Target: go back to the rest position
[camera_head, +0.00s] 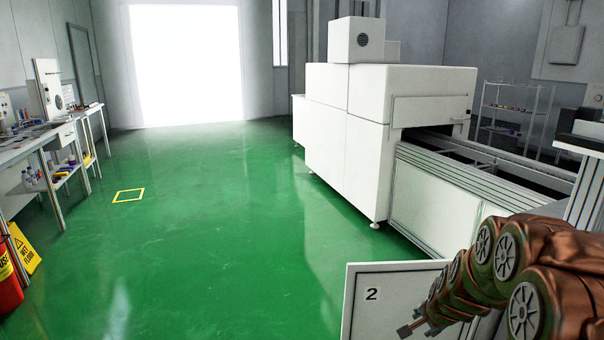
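An arm with a wrinkled copper-brown cover and round grey joint caps enters from the lower right; I take it as mine. At its far end a small grey tip, which looks like part of my gripper (411,328), shows in front of a white panel marked "2" (388,283). The tip is small and partly hidden by the arm, so whether it is open or shut does not show. I see no object held at it.
A large white conveyor machine (335,130) with a railed belt (480,165) stands at the right. Benches (50,135) line the left wall, with a wet-floor sign (23,248) and red extinguisher (8,285) nearby. The green floor between is clear, with a yellow square outline (129,201).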

